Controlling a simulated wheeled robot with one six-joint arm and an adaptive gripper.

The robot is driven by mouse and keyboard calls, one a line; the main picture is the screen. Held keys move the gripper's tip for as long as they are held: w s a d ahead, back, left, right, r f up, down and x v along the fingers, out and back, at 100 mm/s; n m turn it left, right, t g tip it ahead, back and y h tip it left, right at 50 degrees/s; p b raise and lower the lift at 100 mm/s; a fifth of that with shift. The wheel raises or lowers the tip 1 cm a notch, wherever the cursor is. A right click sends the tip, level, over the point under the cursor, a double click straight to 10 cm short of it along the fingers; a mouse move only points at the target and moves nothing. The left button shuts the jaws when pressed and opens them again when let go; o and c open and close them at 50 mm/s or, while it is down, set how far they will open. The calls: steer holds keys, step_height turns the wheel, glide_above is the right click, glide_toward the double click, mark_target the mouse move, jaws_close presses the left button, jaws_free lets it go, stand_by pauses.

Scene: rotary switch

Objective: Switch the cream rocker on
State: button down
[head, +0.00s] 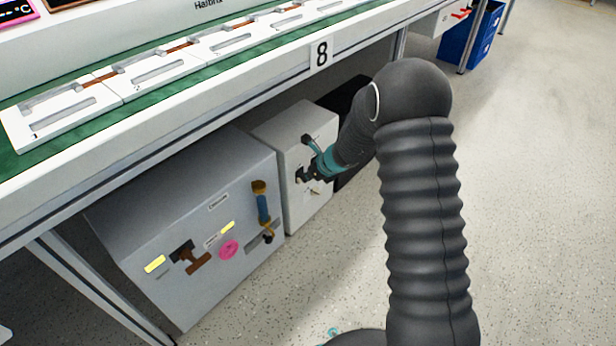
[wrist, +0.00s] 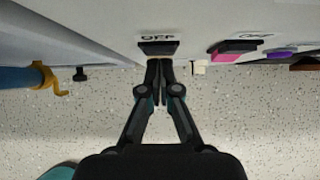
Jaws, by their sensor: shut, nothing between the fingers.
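My gripper (head: 303,175) is shut and empty, close to the front of the white box (head: 290,130) under the bench. In the wrist view, its fingertips (wrist: 159,68) are together, just below a dark block (wrist: 158,47) under an "OFF" label. I cannot tell whether they touch it. A small cream piece (wrist: 199,67), possibly the cream rocker, shows just right of the fingertips. Its on or off position cannot be made out. In the head view, my gripper and arm hide part of the box front, and I cannot pick out the rocker there.
A pink piece (wrist: 232,51) and a purple piece (wrist: 281,53) are to the right in the wrist view. A larger grey box (head: 150,225) with a pink knob (head: 228,249) and a blue handle (head: 263,207) stands left. The bench (head: 230,85) overhangs; open floor (head: 540,200) lies right.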

steer(key=s+d+f+p+v, duration=0.1)
steer(key=d+v, duration=0.1)
steer(key=v, duration=1.1)
steer(key=shift+f, duration=0.4)
steer(key=shift+s, duration=0.1)
steer(key=shift+s+d+f+t+y+p, duration=0.15)
steer(key=shift+s+f+y+p, duration=0.15)
steer(key=shift+f, duration=0.25)
steer(key=shift+s+d+f+t+y+p, duration=0.1)
steer(key=shift+d+f+t+y+p, duration=0.1)
steer(key=shift+f+p, duration=0.3)
